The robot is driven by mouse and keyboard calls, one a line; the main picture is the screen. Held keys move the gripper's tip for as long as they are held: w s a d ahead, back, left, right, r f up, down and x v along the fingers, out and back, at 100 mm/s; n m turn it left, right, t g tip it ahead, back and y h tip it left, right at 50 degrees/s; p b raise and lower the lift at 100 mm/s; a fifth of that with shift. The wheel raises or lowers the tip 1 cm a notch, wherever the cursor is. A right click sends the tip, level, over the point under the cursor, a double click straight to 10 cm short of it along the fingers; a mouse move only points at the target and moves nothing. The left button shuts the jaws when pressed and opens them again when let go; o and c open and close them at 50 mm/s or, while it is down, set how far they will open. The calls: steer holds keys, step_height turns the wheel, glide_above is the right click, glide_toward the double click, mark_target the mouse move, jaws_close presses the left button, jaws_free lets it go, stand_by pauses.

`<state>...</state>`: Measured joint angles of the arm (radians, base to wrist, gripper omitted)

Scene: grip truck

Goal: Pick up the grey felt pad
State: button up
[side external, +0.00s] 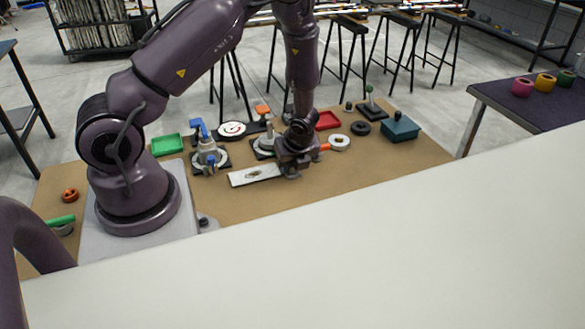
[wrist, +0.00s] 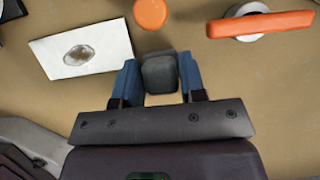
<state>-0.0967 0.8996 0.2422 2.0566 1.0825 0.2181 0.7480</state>
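A dark grey block with rounded edges, which looks like the grey felt pad (wrist: 160,73), sits between the two blue fingers of my gripper (wrist: 159,76) in the wrist view. The fingers flank it closely on its left and right sides. I cannot tell whether they press on it or whether it is off the table. In the side external view my gripper (side external: 296,168) is low over the brown table, and the pad is hidden behind it.
A white plate with a dark oval mark (wrist: 80,52) lies close on the left. An orange round piece (wrist: 150,13) and an orange-handled tool (wrist: 262,24) lie just beyond. Several trays and fixtures stand behind. The table front right of my gripper (side external: 370,172) is clear.

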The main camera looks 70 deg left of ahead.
steer(key=shift+c, duration=1.1)
step_height(320, 180, up, 10)
steer(key=shift+r, duration=0.1)
